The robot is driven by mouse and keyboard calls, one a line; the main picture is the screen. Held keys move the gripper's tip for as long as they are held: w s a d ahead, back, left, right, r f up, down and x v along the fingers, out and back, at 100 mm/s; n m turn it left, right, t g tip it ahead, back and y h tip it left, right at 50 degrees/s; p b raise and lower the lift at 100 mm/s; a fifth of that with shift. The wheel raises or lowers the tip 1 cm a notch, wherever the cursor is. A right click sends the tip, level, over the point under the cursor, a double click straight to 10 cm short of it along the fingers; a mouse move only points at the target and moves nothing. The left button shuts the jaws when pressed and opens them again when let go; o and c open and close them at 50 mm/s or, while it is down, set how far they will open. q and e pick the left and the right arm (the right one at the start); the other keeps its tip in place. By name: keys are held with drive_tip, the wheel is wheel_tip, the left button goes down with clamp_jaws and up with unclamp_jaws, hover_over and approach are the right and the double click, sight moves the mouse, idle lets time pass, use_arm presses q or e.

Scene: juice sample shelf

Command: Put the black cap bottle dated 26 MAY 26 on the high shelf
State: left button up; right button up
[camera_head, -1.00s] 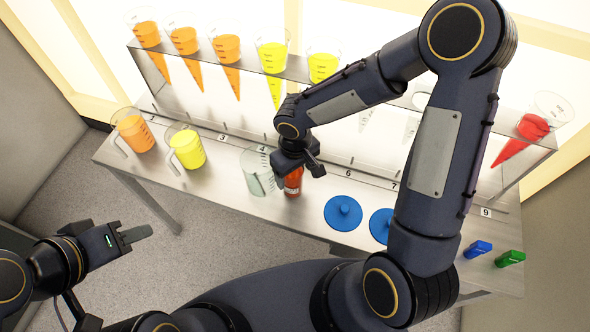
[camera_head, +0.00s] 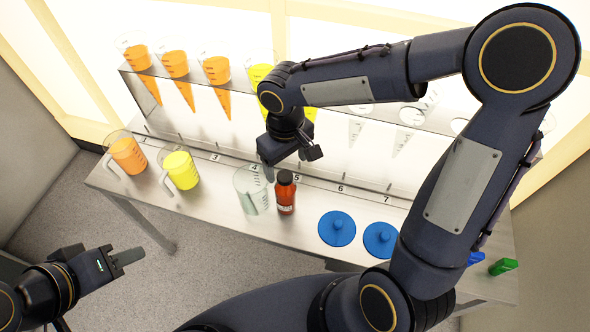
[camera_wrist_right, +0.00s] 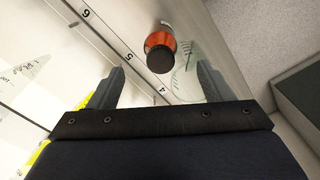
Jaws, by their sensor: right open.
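A bottle with red-brown contents and a black cap (camera_head: 285,193) stands upright on the lower table near the label 5, just right of an empty clear jug (camera_head: 250,192). Its date is too small to read. My right gripper (camera_head: 291,163) is open and empty, above and behind the bottle, apart from it. In the right wrist view the bottle (camera_wrist_right: 160,55) shows cap-first beyond and between the two fingers (camera_wrist_right: 160,85). The high shelf (camera_head: 203,85) runs along the back. My left gripper (camera_head: 125,260) hangs at lower left, off the table; its opening is unclear.
Orange and yellow jugs (camera_head: 179,170) stand on the left of the table. Two blue lids (camera_head: 337,228) lie right of the bottle. Cone vessels (camera_head: 216,70) fill the left of the high shelf; my right arm hides part of it. Blue and green items lie far right.

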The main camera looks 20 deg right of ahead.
drive_tip(key=shift+d+r, duration=0.15)
drive_tip(key=shift+r, duration=0.1)
use_arm(q)
drive_tip(key=o, duration=0.5)
drive_tip(key=shift+c, duration=0.2)
use_arm(e)
drive_tip(key=s+d+r+m+t+y, duration=0.2)
drive_tip(key=s+d+r+m, duration=0.1)
drive_tip(key=s, duration=0.5)
drive_tip(key=s+d+r+m+t+y, duration=0.1)
drive_tip(key=s+d+r+m+t, duration=0.2)
drive_tip(key=s, duration=0.4)
drive_tip(key=d+r, duration=0.1)
drive_tip(key=d, duration=0.1)
drive_tip(key=shift+s+d+t+y, duration=0.3)
drive_tip(key=shift+s+d+y, duration=0.05)
drive_tip(key=shift+d+y, duration=0.05)
